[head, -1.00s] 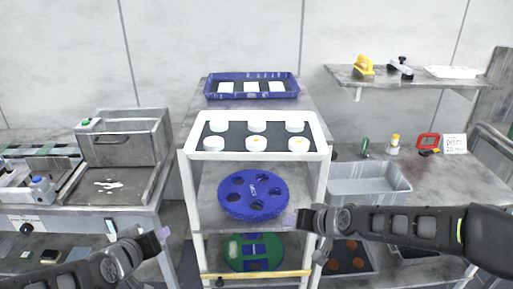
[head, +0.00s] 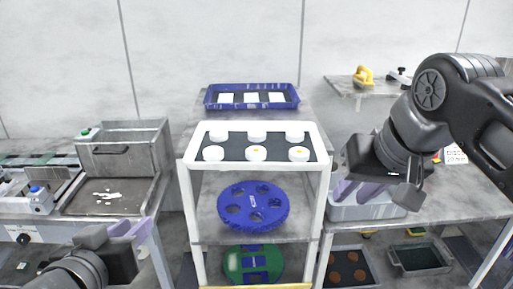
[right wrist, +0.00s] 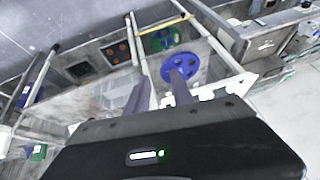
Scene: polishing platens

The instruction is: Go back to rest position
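My left gripper (head: 132,228) is low at the left of the head view, beside the left workbench, with its purple fingers apart and nothing between them. My right arm covers part of the right bench and wall shelf.
The rack (head: 187,215) stands in the middle. It holds a white tray (head: 185,150) with several white discs, a blue platen (head: 252,207) and a green platen (head: 252,264). A blue tray (head: 207,97) sits behind. A sink (head: 124,150) is at left.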

